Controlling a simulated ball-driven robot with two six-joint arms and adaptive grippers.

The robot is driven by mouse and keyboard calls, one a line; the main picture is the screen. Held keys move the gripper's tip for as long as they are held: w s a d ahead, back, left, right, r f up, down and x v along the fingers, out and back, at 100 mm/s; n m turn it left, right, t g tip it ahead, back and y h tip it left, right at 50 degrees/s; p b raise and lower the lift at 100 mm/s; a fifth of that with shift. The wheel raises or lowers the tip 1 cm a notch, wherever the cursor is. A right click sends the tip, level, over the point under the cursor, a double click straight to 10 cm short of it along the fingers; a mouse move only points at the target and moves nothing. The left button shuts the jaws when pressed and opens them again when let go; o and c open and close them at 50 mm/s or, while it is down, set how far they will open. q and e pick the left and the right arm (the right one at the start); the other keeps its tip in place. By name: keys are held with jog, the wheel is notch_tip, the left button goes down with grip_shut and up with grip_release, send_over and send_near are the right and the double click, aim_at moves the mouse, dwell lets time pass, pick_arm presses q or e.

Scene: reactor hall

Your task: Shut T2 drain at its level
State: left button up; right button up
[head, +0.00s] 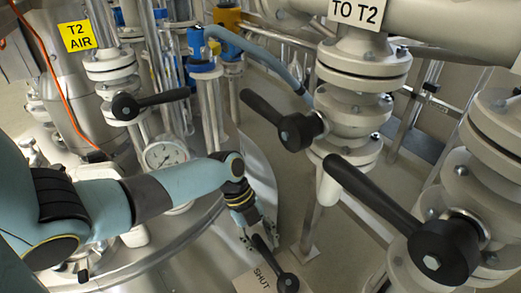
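A black lever handle (268,256) sits low in the middle of the head view, beside a white plate marked SHUT (259,280). It slants from its upper left tip down to a round black hub (287,282). I take it to be the T2 drain handle, but no drain label shows. My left gripper (256,234) points down just above the lever's tip. Its small fingers look apart, with the tip close below or between them; I cannot tell whether they touch it. The valve body under the handle is cut off by the frame. My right gripper is not in view.
A pressure gauge (166,155) and a metal tank rim lie beside my arm. Pipes crowd the right.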

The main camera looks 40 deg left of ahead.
pick_arm(q)
jog(key=shift+o, duration=1.1)
jog(key=shift+s, duration=0.1)
jog(key=w+v, duration=0.1)
jog(key=v, duration=1.1)
jog(key=shift+s, duration=0.45)
